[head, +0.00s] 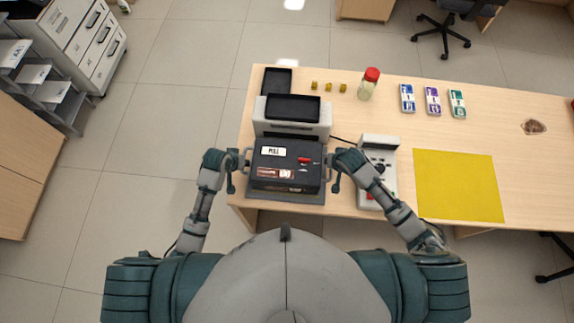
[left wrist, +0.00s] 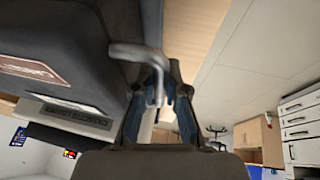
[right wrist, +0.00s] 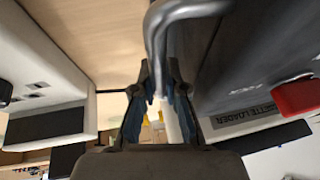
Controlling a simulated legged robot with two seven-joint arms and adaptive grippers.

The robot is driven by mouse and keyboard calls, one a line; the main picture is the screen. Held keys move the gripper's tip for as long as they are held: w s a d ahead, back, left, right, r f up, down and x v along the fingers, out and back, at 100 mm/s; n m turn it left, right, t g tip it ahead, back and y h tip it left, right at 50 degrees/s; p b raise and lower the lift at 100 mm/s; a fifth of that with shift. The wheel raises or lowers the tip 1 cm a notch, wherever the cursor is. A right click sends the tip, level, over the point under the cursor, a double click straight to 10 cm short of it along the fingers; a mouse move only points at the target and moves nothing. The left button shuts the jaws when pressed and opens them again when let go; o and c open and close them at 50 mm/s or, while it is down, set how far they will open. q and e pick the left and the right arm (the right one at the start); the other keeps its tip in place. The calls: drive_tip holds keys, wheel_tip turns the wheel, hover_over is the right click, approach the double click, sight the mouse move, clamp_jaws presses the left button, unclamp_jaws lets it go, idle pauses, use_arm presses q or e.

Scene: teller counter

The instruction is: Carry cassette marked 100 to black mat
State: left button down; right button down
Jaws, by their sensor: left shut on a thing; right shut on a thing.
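The black cassette (head: 285,167) has a white label, a red latch and a reddish label; I cannot read the mark 100. It is at the front left of the counter, between my grippers, in front of the loader. My left gripper (head: 241,162) is shut on its left grey handle (left wrist: 150,62). My right gripper (head: 333,163) is shut on its right handle (right wrist: 160,30). A dark grey flat surface (head: 283,197) shows under the cassette; I cannot tell whether it is the mat or whether the cassette touches it.
The white cassette loader (head: 291,127) stands right behind the cassette. A keypad device (head: 380,150) stands close to my right gripper. A yellow mat (head: 458,185) lies at right. A red-capped jar (head: 369,84), small yellow blocks and several coloured packs stand at the back.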

use_arm(q)
drive_tip(key=shift+w+r, duration=0.1)
drive_tip(key=shift+r, duration=0.1)
use_arm(e)
drive_tip(key=shift+r, duration=0.2)
